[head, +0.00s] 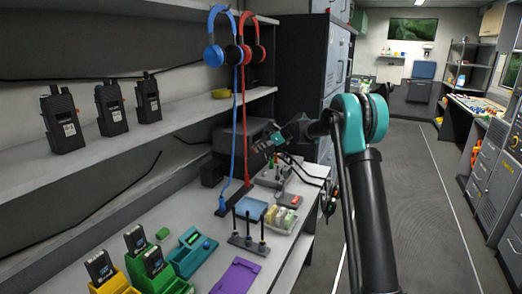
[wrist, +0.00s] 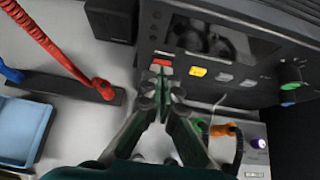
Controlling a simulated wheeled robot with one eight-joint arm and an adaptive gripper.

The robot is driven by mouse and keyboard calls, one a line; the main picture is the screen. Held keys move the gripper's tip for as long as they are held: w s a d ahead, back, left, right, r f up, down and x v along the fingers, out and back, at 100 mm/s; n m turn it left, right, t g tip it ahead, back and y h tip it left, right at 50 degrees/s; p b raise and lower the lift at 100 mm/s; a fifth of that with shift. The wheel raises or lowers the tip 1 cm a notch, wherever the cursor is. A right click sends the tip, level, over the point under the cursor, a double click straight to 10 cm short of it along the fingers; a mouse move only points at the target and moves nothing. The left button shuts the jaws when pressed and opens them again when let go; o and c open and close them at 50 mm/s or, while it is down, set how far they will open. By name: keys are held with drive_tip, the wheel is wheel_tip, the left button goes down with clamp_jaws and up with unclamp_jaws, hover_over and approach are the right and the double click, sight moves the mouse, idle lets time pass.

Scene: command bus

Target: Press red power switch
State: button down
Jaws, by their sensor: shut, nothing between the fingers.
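The red switch (wrist: 162,69) shows in the wrist view on the front of a dark console (wrist: 215,45), left of a yellow button (wrist: 197,71). My gripper (wrist: 165,82) is shut and empty. Its fingertips are just below the red switch in the picture and overlap its lower edge. I cannot tell whether they touch it. In the head view my gripper (head: 263,145) is in front of the dark console (head: 238,138) on the bench, and the switch cannot be made out there.
On the bench are a blue tray (head: 251,208), a purple holder (head: 236,276) and green and yellow chargers (head: 152,272). A small box with a lit knob (wrist: 258,143) is at lower right. The aisle floor is clear.

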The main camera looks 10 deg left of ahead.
drive_tip(key=shift+w+a+r+h, duration=0.15)
drive_tip(key=shift+a+h, duration=0.25)
drive_tip(key=shift+h, duration=0.2)
drive_tip(key=shift+r, duration=0.2)
drive_tip(key=shift+r, duration=0.65)
drive_tip(key=v, duration=1.3)
drive_tip(key=shift+d, duration=0.2)
drive_tip(key=shift+w+f, duration=0.1)
drive_tip(key=shift+f, duration=0.05)
